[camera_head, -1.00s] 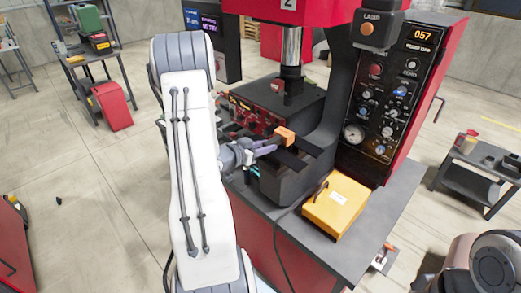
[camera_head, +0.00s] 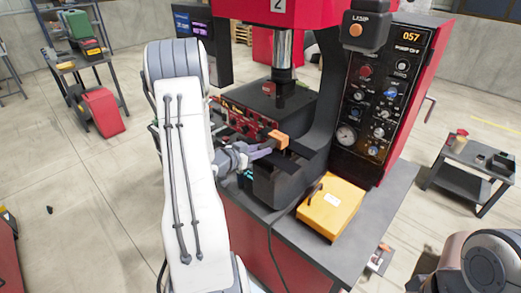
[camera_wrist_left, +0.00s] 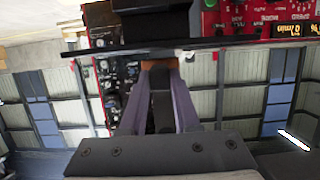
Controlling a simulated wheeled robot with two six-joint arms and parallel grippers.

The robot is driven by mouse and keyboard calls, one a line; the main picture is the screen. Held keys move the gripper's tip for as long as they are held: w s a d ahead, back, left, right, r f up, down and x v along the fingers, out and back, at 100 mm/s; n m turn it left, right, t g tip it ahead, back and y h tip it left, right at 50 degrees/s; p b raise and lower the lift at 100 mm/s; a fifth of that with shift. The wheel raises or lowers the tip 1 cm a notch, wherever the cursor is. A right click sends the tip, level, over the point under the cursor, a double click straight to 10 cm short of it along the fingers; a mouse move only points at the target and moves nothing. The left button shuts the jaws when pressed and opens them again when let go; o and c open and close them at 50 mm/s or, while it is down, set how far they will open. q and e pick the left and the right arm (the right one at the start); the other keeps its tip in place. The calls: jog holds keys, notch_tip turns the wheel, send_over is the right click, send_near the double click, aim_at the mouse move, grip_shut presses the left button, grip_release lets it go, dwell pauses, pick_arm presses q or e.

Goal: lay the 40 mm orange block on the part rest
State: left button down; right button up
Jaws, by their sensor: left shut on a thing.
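The orange block (camera_head: 278,139) is at the tip of my left gripper (camera_head: 268,147), in front of the press. The gripper is shut on it. In the left wrist view, the two purple-grey fingers (camera_wrist_left: 160,100) converge on a small orange-brown face of the block (camera_wrist_left: 160,64), mostly hidden. A dark edge lies across the picture just beyond the fingertips there. Dark press parts sit below and behind the block in the head view. I cannot tell which of them is the part rest, or whether the block touches anything. My right gripper is not in view.
The control panel (camera_head: 378,100) stands right of the block. A yellow box (camera_head: 331,207) lies on the grey bench top, close to the front right. The black press housing (camera_head: 268,100) rises behind. A dark cable runs down the bench front.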

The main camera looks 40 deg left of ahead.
pick_arm(q)
jog(key=shift+f+b, duration=0.55)
jog(key=shift+f, duration=0.1)
jog(key=c, duration=0.6)
grip_release()
jog(key=shift+o, duration=0.2)
jog(key=shift+f, duration=0.1)
jog(key=shift+s, duration=0.1)
jog(key=b+v, duration=0.2)
jog(key=v, duration=0.8)
jog(key=shift+b, duration=0.3)
